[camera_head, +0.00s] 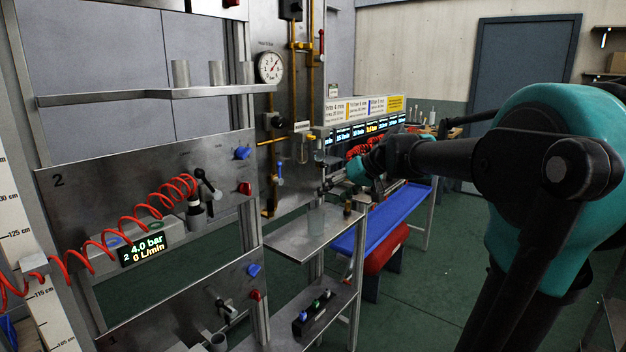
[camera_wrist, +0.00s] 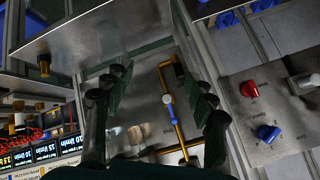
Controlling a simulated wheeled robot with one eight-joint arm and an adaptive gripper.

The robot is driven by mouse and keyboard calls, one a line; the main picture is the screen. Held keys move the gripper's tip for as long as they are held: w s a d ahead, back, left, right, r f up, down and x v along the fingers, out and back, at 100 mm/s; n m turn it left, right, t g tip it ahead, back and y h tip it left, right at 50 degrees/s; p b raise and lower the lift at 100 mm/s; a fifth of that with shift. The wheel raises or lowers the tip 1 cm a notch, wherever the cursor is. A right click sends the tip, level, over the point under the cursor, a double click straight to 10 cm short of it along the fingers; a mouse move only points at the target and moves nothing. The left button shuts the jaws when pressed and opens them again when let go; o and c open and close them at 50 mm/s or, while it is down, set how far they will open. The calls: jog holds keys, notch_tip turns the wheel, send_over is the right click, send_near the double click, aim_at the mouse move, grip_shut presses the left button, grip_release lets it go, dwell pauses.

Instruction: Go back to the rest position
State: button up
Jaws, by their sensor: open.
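My gripper (camera_head: 326,187) is at the end of my dark and teal arm, which reaches in from the right in the head view. It is small there, above the steel shelf (camera_head: 290,240) and in front of the panel with brass pipes. In the wrist view my gripper (camera_wrist: 163,92) has its two dark fingers spread wide apart. Nothing is held between them. Behind the gap lie a steel panel and a brass pipe (camera_wrist: 172,120) with a blue-handled valve.
A panel with a red coiled hose (camera_head: 130,222) is at the left. A blue tray (camera_head: 392,217) lies behind the shelf. Green floor is open beyond it.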

jog(key=s+d+f+m+h, duration=0.1)
jog(key=s+d+f, duration=0.3)
jog(key=s+f, duration=0.4)
jog(key=s+d+f+m+h, duration=0.1)
jog(key=s+d+f+h, duration=0.3)
jog(key=s+f, duration=0.3)
jog(key=s+d+f+m+g+h, duration=0.1)
jog(key=s+d+f, duration=0.4)
jog(key=f, duration=0.8)
jog(key=s+m+h, duration=0.1)
jog(key=s, duration=0.2)
jog(key=shift+s+d+f+h, duration=0.3)
jog(key=shift+s+d+h, duration=0.05)
jog(key=shift+h, duration=0.05)
jog(key=shift+c, duration=0.2)
dwell(1.1)
